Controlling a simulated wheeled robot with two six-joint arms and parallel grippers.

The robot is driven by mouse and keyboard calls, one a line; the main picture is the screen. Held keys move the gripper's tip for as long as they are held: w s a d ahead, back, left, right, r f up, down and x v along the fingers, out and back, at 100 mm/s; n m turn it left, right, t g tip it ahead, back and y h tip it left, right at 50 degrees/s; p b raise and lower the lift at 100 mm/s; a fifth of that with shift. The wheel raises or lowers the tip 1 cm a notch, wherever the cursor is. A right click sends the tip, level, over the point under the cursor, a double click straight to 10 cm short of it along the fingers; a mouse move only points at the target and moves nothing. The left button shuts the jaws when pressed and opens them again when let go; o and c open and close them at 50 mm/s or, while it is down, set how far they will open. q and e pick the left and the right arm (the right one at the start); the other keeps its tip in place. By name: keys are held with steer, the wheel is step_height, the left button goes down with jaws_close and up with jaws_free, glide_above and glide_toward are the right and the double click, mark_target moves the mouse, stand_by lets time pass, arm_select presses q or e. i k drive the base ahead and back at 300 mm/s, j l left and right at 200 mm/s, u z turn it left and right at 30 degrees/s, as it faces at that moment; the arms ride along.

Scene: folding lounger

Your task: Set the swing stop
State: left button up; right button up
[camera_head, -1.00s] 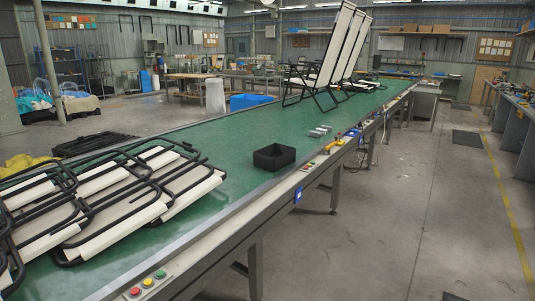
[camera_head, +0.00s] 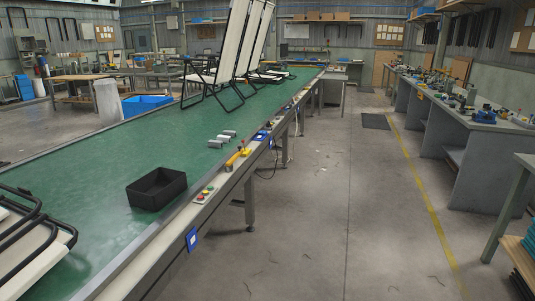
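Several folding loungers with white panels and black frames stand unfolded on the green table. The nearest standing lounger (camera_head: 222,62) is at the upper left, its black legs on the table. Part of a folded lounger (camera_head: 32,240) lies flat at the lower left edge, cut off by the frame. No swing stop can be made out at this size. Neither of my grippers is in view.
The long green table (camera_head: 110,155) carries an empty-looking black bin (camera_head: 157,188), several small grey pieces (camera_head: 222,140) and yellow and blue items along its right edge. A workbench (camera_head: 470,130) with tools lines the right wall. The concrete aisle between them is clear.

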mark_target(236, 155)
steer(key=i+l+z, duration=0.1)
steer(key=i, duration=1.65)
